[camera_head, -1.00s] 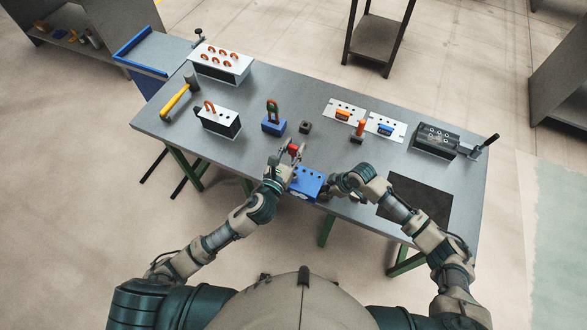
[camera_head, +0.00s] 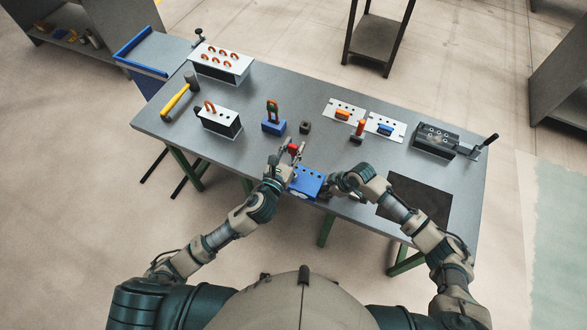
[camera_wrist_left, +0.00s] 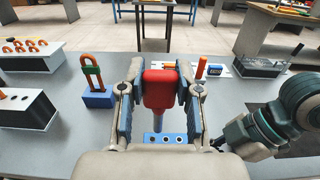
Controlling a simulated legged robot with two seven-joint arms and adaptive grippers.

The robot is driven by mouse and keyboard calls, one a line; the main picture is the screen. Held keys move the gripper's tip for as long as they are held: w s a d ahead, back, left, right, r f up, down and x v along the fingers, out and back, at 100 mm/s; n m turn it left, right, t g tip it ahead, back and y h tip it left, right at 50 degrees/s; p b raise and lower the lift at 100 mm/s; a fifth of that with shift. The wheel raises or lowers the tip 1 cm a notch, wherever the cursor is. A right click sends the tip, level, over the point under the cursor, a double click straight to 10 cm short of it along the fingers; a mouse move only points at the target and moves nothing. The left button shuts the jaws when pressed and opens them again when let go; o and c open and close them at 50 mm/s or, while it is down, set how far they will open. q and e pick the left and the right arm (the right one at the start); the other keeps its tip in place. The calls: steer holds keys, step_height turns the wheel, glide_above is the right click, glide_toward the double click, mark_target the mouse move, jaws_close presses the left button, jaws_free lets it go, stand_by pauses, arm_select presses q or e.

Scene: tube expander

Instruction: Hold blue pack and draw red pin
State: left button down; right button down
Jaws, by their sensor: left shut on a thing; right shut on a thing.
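The blue pack (camera_head: 307,182) is at the table's front edge, a block with a row of dark holes in its top. It also shows low in the left wrist view (camera_wrist_left: 165,138). My left gripper (camera_head: 292,153) is above the pack's back left and shut on the red pin (camera_head: 293,147). In the left wrist view the pin's red head (camera_wrist_left: 160,88) sits between the two fingers. I cannot tell whether the pin's lower end is in the pack. My right gripper (camera_head: 327,190) is shut on the pack's right side; its fingertips are mostly hidden.
Behind are a blue block with a green-orange loop (camera_head: 273,122), a small dark block (camera_head: 305,127) and a red-orange upright handle (camera_head: 360,128). White plates (camera_head: 385,127) stand back right. A dark mat (camera_head: 420,200) lies right. A hammer (camera_head: 178,98) lies far left.

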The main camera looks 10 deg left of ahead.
steer(key=shift+c, duration=2.4)
jaws_free()
steer(key=shift+o, duration=0.3)
steer(key=o, duration=0.3)
steer(key=shift+o, duration=0.6)
